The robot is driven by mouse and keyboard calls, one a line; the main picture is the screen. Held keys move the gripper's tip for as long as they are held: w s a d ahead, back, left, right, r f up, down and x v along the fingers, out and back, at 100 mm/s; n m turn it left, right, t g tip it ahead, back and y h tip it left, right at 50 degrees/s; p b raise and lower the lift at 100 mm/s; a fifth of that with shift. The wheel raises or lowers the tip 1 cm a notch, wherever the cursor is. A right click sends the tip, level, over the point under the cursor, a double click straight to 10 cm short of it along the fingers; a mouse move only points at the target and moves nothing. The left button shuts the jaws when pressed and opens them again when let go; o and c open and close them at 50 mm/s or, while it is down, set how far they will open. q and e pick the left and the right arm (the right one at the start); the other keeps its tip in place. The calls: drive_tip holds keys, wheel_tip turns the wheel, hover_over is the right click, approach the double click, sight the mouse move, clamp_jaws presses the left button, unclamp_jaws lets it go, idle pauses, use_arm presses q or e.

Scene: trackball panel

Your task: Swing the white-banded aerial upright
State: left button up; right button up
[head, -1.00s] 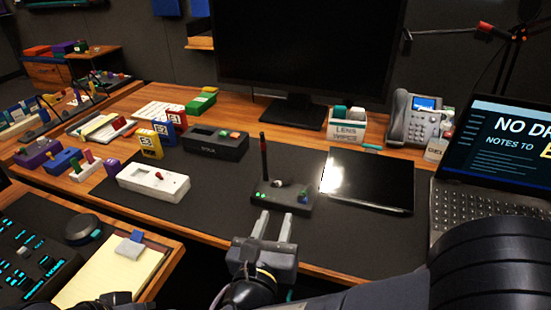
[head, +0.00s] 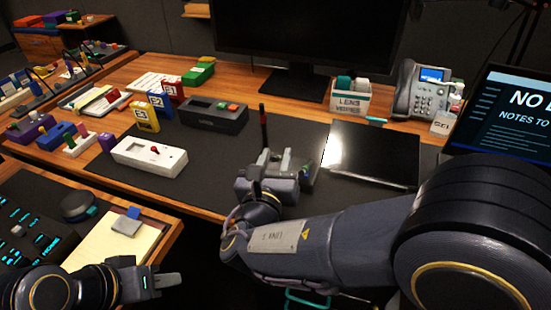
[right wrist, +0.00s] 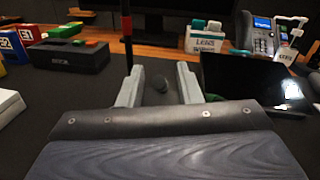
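The small black device (head: 311,178) stands on the dark desk mat and is largely hidden behind my right gripper (head: 277,160). An upright dark aerial with a red part (head: 263,124) rises at its left; it also shows in the right wrist view (right wrist: 127,28). I cannot make out a white-banded aerial. My right gripper is open, its two fingers apart over the device (right wrist: 159,86). A dark rounded knob (right wrist: 160,83) shows between the fingers, with no visible contact. My left gripper (head: 168,280) is low at the lower left, away from the device; its finger gap is not clear.
A white box with a red lever (head: 149,156) and a black dock box (head: 214,115) stand to the left. A black tablet (head: 372,153) lies close on the right. The monitor (head: 300,40), a lens-wipes box (head: 350,97) and a phone (head: 421,90) stand behind.

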clamp_jaws()
drive_tip(key=shift+w+r+p, duration=0.1)
drive_tip(key=shift+r+p, duration=0.2)
drive_tip(key=shift+p, duration=0.25)
drive_tip(key=w+r+g+p, duration=0.1)
drive_tip(key=r+g+p, duration=0.1)
drive_tip(key=p, duration=0.3)
drive_tip(key=w+d+r+g+y+p, duration=0.1)
drive_tip(key=w+r+p, duration=0.1)
drive_tip(key=p, duration=0.4)
drive_tip(key=shift+w+g, duration=0.1)
drive_tip(key=shift+g, duration=0.3)
drive_tip(key=shift+w+d+r+m+g+y+p, duration=0.2)
drive_tip(key=shift+w+g+p, duration=0.6)
drive_tip(key=shift+p, duration=1.15)
drive_tip(key=shift+w+d+f+m+g+y+p, duration=0.1)
drive_tip(key=shift+w+d+g+y+p, duration=0.2)
drive_tip(key=shift+w+g+p, duration=1.15)
drive_tip(key=shift+w+d+r+m+g+y+p, duration=0.1)
drive_tip(key=shift+w+d+g+p, duration=0.15)
drive_tip(key=shift+p, duration=2.25)
